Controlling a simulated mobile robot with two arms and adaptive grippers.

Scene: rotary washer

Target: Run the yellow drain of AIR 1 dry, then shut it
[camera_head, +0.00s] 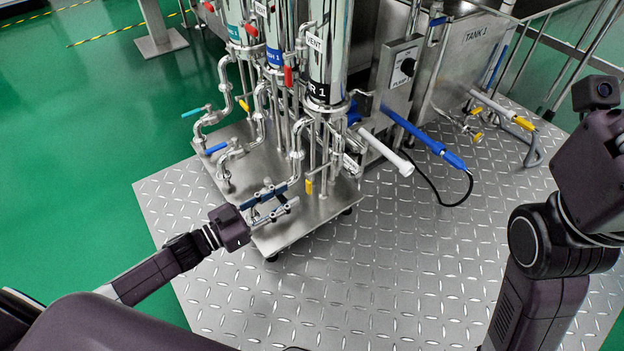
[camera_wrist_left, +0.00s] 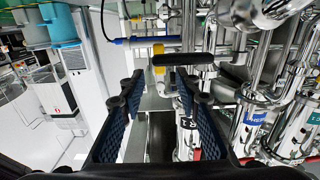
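The AIR 1 column (camera_head: 322,60) has a black label partly hidden by pipes. A yellow drain handle (camera_head: 309,186) hangs on the thin piping below it, near the plate's right edge. In the left wrist view a yellow part (camera_wrist_left: 158,58) shows just beyond the fingers, behind the left end of a dark horizontal bar (camera_wrist_left: 190,59). My left gripper (camera_head: 291,194) is open, its fingers pointing toward the yellow handle and short of it. In the left wrist view the gap between the fingers (camera_wrist_left: 158,88) is empty. My right gripper is out of frame. I cannot tell whether the drain is flowing.
Two more columns stand left, with blue (camera_head: 275,57) and teal (camera_head: 233,32) labels. The tread-plate floor (camera_head: 400,270) in front is clear.

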